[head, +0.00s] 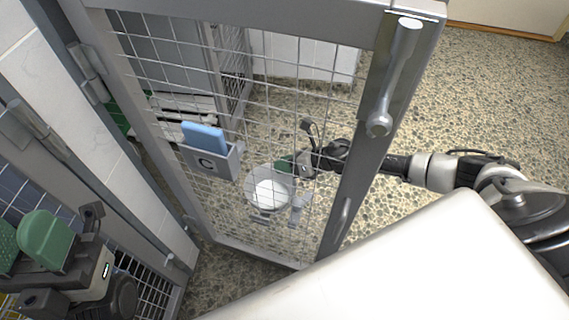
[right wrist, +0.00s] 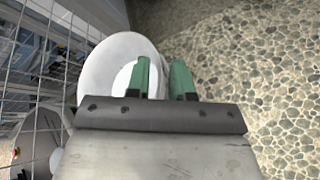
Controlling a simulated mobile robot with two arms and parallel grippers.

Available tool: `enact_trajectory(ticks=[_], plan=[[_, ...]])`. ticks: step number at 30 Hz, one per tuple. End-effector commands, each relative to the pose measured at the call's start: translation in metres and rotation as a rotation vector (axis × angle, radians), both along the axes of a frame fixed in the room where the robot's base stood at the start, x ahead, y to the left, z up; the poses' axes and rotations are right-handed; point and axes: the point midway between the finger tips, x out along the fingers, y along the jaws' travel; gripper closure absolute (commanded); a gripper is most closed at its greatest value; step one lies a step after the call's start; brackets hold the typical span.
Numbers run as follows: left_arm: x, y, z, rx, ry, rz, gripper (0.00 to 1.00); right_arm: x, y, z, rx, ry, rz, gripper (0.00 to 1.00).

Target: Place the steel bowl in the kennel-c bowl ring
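The steel bowl (head: 268,190) shows pale through the mesh of the kennel door in the head view. In the right wrist view the bowl (right wrist: 101,73) lies ahead and left of the fingers. My right gripper (head: 291,165) is beyond the mesh, at the bowl's far right edge. In the right wrist view its two green fingers (right wrist: 163,78) stand apart, with the bowl's rim passing between them. I cannot tell whether they touch it. My left gripper (head: 24,243) is at lower left, its green fingers apart and empty. The bowl ring cannot be made out clearly.
The mesh door has a grey frame (head: 352,190) and a long handle (head: 397,75). A holder marked C (head: 212,161) with a blue card (head: 204,137) hangs on the mesh. A tiled wall stands at left. The pebbled floor (head: 480,90) is clear at upper right.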

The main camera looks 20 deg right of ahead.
Motion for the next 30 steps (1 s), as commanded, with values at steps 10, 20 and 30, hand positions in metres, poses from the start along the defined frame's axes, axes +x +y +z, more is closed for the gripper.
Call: enact_trajectory(ticks=[10,20,30], plan=[[0.0,0.0,0.001,0.0,-0.001,-0.001,0.57,0.0,0.0,0.001,0.0,0.0,0.0,0.67],[-0.006,0.001,0.0,-0.003,0.039,-0.002,0.57,-0.027,-0.035,0.024,-0.001,0.004,-0.001,0.67],[-0.005,0.0,0.009,-0.001,0.045,-0.003,0.57,-0.059,-0.078,0.051,-0.001,0.002,0.001,0.67]])
